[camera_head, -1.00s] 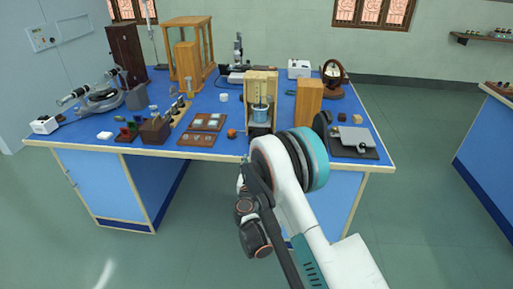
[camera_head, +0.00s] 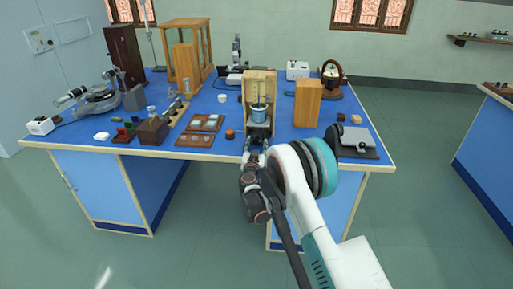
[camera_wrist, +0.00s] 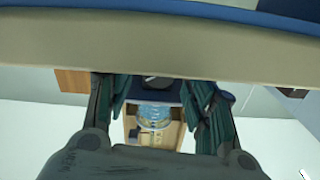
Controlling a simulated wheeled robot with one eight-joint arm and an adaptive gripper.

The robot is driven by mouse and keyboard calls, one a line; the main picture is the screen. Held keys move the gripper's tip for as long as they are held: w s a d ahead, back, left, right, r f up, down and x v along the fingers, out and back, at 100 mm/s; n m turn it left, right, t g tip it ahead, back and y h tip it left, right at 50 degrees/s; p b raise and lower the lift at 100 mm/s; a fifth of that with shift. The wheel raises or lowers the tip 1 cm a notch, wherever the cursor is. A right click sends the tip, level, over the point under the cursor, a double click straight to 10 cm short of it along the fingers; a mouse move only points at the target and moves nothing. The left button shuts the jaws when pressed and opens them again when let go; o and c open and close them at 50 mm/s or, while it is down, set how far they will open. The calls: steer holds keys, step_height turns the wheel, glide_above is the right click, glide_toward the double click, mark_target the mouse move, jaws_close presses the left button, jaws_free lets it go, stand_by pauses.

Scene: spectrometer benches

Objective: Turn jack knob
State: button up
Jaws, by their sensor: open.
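The jack (camera_head: 259,130) stands in the open wooden frame (camera_head: 247,88) near the table's front edge, with a beaker of blue liquid (camera_head: 258,113) on it. In the wrist view the picture is upside down: a dark round knob (camera_wrist: 158,82) shows at the jack's front, with the beaker (camera_wrist: 154,118) below it in the picture. My gripper (camera_head: 254,147) is at the table's front edge, before the jack. In the wrist view my gripper (camera_wrist: 158,95) is open, its fingers on either side of the knob. Whether they touch it I cannot tell.
The table's front edge (camera_wrist: 160,45) runs close by my gripper. An orange-red knob-like piece (camera_head: 230,134) and slide trays (camera_head: 195,139) lie left of the jack. A wooden block (camera_head: 307,103) and a grey device (camera_head: 356,141) stand to the right.

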steer(key=shift+w, duration=0.5)
steer(key=c, duration=1.1)
steer(key=shift+o, duration=0.2)
steer(key=shift+n, duration=1.6)
steer(key=o, duration=1.1)
steer(key=shift+c, duration=0.2)
steer(key=shift+s, duration=0.1)
